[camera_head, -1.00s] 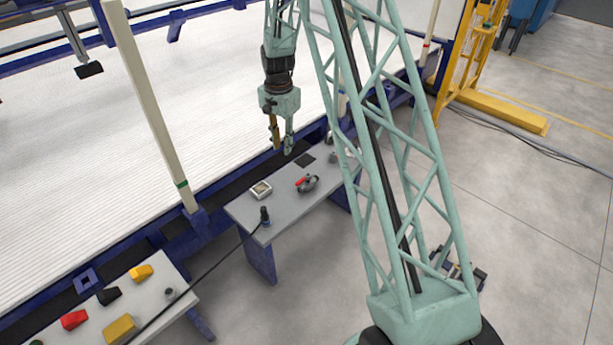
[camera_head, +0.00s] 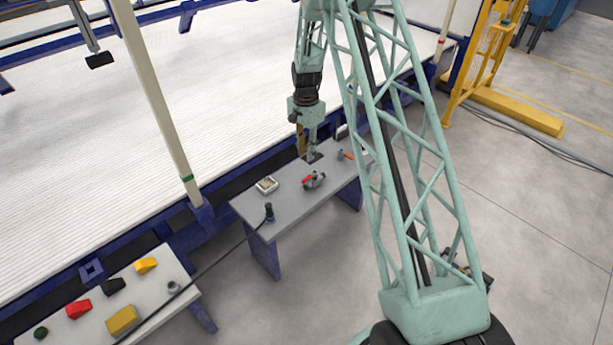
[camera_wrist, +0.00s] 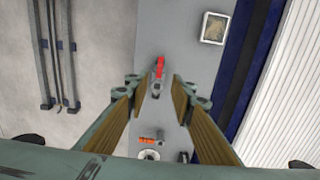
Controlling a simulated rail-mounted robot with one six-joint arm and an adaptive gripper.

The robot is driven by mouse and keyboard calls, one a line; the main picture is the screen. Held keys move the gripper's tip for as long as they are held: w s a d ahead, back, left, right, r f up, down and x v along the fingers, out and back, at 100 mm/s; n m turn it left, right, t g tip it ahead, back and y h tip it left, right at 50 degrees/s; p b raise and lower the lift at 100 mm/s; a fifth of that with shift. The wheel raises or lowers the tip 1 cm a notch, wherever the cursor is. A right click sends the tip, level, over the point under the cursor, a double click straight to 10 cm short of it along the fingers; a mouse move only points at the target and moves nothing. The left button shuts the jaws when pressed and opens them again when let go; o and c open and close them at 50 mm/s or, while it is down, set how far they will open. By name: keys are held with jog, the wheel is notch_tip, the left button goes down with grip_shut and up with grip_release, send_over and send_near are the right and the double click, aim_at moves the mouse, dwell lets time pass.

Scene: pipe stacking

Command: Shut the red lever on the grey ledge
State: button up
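The red lever (camera_head: 308,178) sits on a small grey valve (camera_head: 317,182) on the grey ledge (camera_head: 290,205) in the head view. In the wrist view the red lever (camera_wrist: 160,64) lies ahead of the fingertips, near the middle, with the grey valve body (camera_wrist: 157,88) below it. My gripper (camera_head: 306,156) points down above the ledge, behind the valve in the head view. In the wrist view my gripper (camera_wrist: 156,88) has its two fingers wide apart, with nothing gripped between them. The lever looks clear of both fingers.
A small white-framed box (camera_head: 266,185) lies left of the valve. A black upright plug (camera_head: 268,212) with a cable stands at the ledge's near end. An orange-handled part (camera_head: 345,155) is to the right. Another bench (camera_head: 150,300) at lower left holds coloured blocks.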

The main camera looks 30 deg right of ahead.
aim_at(306, 178)
jog(key=shift+f, duration=0.15)
jog(key=shift+f+b, duration=1.25)
jog(key=shift+f, duration=5.5)
grip_shut()
